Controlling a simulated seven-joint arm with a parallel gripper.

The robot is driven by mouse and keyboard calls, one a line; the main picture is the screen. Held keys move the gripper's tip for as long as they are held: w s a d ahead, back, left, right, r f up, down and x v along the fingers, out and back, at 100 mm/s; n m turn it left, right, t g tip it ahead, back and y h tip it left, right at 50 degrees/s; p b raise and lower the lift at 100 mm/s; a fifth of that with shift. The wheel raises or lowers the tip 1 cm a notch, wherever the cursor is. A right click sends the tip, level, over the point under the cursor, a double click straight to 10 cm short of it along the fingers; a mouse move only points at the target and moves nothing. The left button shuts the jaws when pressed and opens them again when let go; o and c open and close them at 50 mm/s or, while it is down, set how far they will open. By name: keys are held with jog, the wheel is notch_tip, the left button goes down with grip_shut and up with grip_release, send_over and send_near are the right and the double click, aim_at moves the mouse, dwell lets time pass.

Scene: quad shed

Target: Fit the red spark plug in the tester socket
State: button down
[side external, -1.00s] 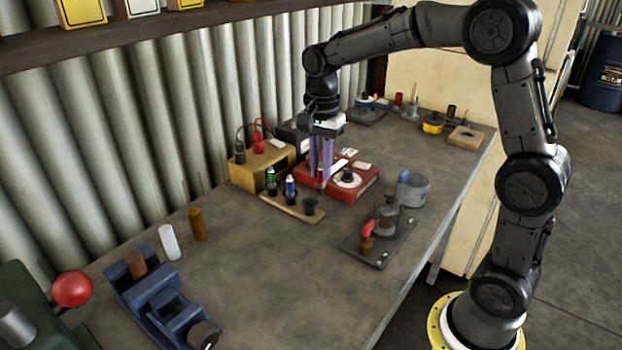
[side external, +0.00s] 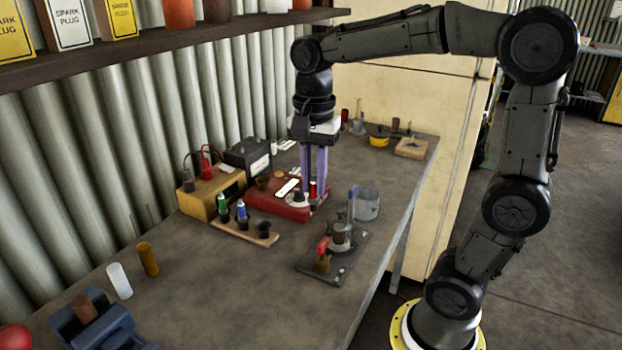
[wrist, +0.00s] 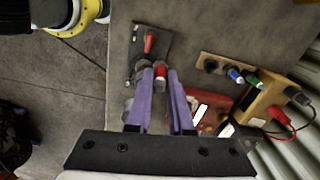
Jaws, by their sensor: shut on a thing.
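The red spark plug (side external: 312,189) is upright between the purple fingers of my gripper (side external: 313,184). In the wrist view the red plug (wrist: 159,72) shows between the fingertips, and my gripper (wrist: 160,76) is shut on it. In the side view the plug overlaps the right end of the red box (side external: 265,200). The red box carries a white round plate with a black knob (side external: 298,196) and a dark brown cup (side external: 264,183). I cannot tell which opening is the tester socket. The plug's lower end is hard to make out.
A wooden rack (side external: 235,227) holds a green plug (side external: 222,206), a blue plug (side external: 241,209) and an empty-looking black cup (side external: 264,228). A dark plate (side external: 318,272) with a red-handled part stands in front, beside a grey can (side external: 367,203). A yellow box (side external: 203,201) stands left.

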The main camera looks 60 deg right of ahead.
jog(key=w+d+r, duration=0.1)
jog(key=w+d, duration=0.5)
jog(key=w, duration=0.7)
jog(key=w+d+f, duration=0.7)
jog(key=w+d, duration=0.1)
jog(key=w, duration=0.2)
jog(key=shift+d+f, duration=0.3)
jog(key=shift+d, duration=0.05)
jog(key=shift+f, duration=1.75)
dwell(1.7)
jog(key=shift+c, duration=1.7)
grip_release()
